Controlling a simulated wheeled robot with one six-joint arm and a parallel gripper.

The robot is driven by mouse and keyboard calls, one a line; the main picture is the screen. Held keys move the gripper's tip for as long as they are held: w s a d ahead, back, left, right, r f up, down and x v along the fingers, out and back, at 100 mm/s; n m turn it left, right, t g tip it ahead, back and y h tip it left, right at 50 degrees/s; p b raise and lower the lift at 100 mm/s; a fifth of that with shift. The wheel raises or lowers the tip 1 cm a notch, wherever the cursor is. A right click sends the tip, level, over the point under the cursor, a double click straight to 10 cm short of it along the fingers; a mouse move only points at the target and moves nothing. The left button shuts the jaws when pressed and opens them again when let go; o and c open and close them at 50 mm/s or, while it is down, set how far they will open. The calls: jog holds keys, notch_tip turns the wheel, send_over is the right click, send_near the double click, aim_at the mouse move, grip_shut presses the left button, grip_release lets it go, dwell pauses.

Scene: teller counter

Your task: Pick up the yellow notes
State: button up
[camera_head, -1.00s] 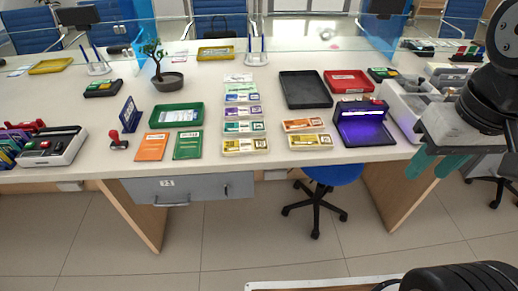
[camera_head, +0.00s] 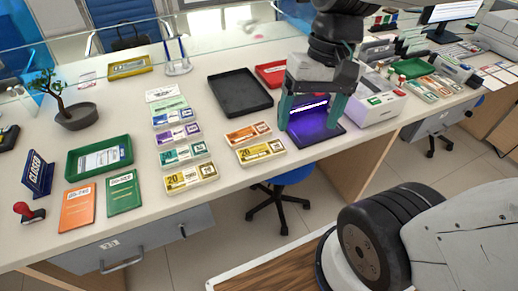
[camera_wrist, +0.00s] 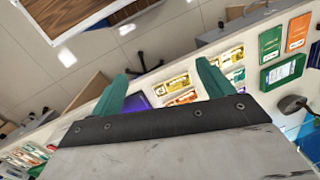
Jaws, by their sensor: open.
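Two bundles of yellow notes marked 20 lie flat on the counter. One yellow bundle (camera_head: 191,178) is at the front of the left column of notes. The other yellow bundle (camera_head: 261,152) lies to its right, in front of an orange bundle (camera_head: 248,133). My gripper (camera_head: 310,122) is open and empty, above and in front of the purple-lit device (camera_head: 318,129), to the right of both yellow bundles. In the wrist view, yellow notes (camera_wrist: 172,85) show beyond and between my green fingers, with another yellow bundle (camera_wrist: 231,56) further right.
A black tray (camera_head: 240,93) and a red tray (camera_head: 269,74) lie behind the notes. Green, purple and teal (camera_head: 184,153) bundles fill the left column. A green tray (camera_head: 99,157) and two booklets (camera_head: 124,193) are further left. A glass screen runs along the back.

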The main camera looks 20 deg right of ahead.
jog(key=w+f+m+g+y, duration=0.2)
jog(key=w+f+m+y, duration=0.15)
jog(key=w+f, duration=0.2)
jog(key=m+t+y, duration=0.3)
jog(key=m+y, duration=0.5)
jog(key=m, duration=0.5)
send_near(262, 150)
jog(key=shift+s+a+r+n, duration=0.15)
jog(key=shift+a+r+n, duration=0.15)
jog(key=shift+a, duration=0.25)
jog(key=shift+f+t, duration=0.3)
jog(key=shift+a+f, duration=0.2)
jog(key=shift+a, duration=0.05)
jog(key=x, duration=0.7)
jog(key=shift+f, duration=0.15)
jog(key=c, duration=1.1)
